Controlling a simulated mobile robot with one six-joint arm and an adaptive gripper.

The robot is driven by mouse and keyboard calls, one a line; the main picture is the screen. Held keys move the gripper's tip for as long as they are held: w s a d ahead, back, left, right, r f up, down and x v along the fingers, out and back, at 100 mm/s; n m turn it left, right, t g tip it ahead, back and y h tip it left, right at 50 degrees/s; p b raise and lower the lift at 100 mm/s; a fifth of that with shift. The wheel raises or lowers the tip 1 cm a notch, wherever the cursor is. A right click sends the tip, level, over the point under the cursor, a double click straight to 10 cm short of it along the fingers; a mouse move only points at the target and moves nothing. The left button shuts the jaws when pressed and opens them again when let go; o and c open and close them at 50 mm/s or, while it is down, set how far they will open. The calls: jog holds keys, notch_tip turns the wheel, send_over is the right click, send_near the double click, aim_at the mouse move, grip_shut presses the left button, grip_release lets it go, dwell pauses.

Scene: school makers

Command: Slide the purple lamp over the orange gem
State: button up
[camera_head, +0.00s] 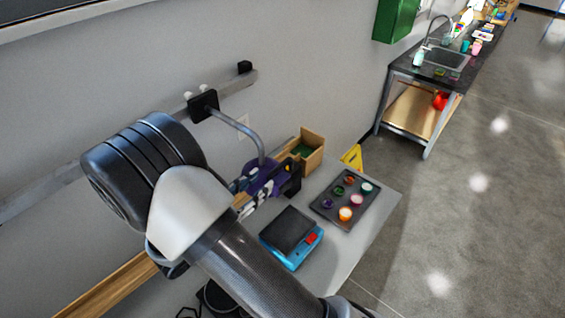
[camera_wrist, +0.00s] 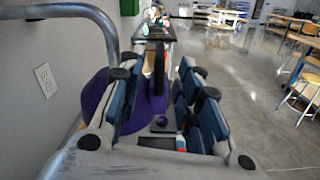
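The purple lamp (camera_head: 262,178) hangs on a bent grey tube from the wall, above the back of the grey table. In the wrist view its purple shade (camera_wrist: 93,92) fills the left, partly behind my left finger, and purple also shows between the fingers. My gripper (camera_head: 250,193) is at the lamp. In the wrist view my gripper (camera_wrist: 155,108) has its fingers apart, with an upright black part (camera_wrist: 159,68) between them; I see no clear contact.
A blue scale with a black plate (camera_head: 288,230) and a dark tray of several paint cups (camera_head: 329,207) stand on the table. A wooden box (camera_head: 312,157) stands behind. The wall is close on the left. Open floor (camera_head: 480,230) lies to the right.

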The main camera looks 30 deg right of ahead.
aim_at(287, 160)
jog(key=x, duration=1)
jog(key=shift+w+d, duration=0.1)
jog(key=shift+d, duration=0.05)
grip_shut()
dwell(0.4)
